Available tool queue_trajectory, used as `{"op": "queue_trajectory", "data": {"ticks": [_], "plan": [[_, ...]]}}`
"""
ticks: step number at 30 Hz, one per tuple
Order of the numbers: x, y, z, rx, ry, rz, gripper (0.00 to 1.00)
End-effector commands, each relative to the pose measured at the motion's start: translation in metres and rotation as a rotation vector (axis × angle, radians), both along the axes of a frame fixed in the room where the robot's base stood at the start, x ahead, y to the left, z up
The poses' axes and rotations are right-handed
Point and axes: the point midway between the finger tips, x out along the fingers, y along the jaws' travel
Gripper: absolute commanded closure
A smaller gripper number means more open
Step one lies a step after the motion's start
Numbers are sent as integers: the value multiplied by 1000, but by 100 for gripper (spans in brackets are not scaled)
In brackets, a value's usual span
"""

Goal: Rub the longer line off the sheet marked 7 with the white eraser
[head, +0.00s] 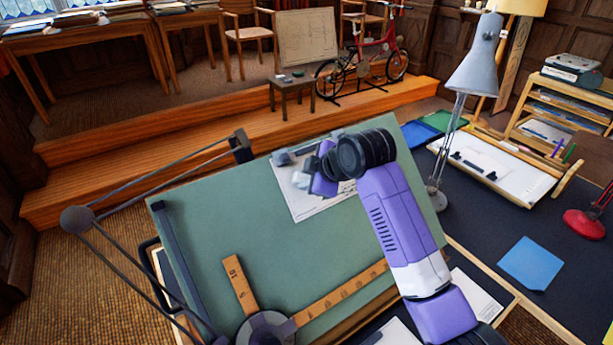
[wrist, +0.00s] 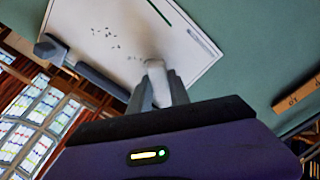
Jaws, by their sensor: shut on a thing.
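The white sheet (head: 318,207) lies on the tilted green drafting board (head: 215,230), partly hidden by my arm in the head view. It also shows in the wrist view (wrist: 195,75). My gripper (wrist: 158,88) is shut on the white eraser (wrist: 154,68), whose end is at the sheet; I cannot tell whether it touches. In the head view my gripper (head: 303,177) is over the upper left part of the sheet. A dark straight line (wrist: 160,12) and a narrow outlined box (wrist: 205,41) show on the sheet, with several small dark specks beside the eraser. No number is readable.
A grey clip bar (wrist: 80,68) lies along the sheet's edge. A wooden ruler arm (head: 335,293) crosses the board's lower part. A grey lamp (head: 474,70) stands to the right, near another board with a white sheet (head: 510,180). The board's left middle is clear.

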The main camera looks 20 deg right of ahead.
Motion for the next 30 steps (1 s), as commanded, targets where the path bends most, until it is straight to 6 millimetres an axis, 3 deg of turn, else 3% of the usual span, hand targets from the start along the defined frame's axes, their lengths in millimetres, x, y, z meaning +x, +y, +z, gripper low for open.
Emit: {"op": "queue_trajectory", "data": {"ticks": [1,13,30], "plan": [[-3,-2,9,1,-1,-1,100],[-28,-10,33,1,0,-2,100],[-35,-12,38,1,-1,-1,100]]}}
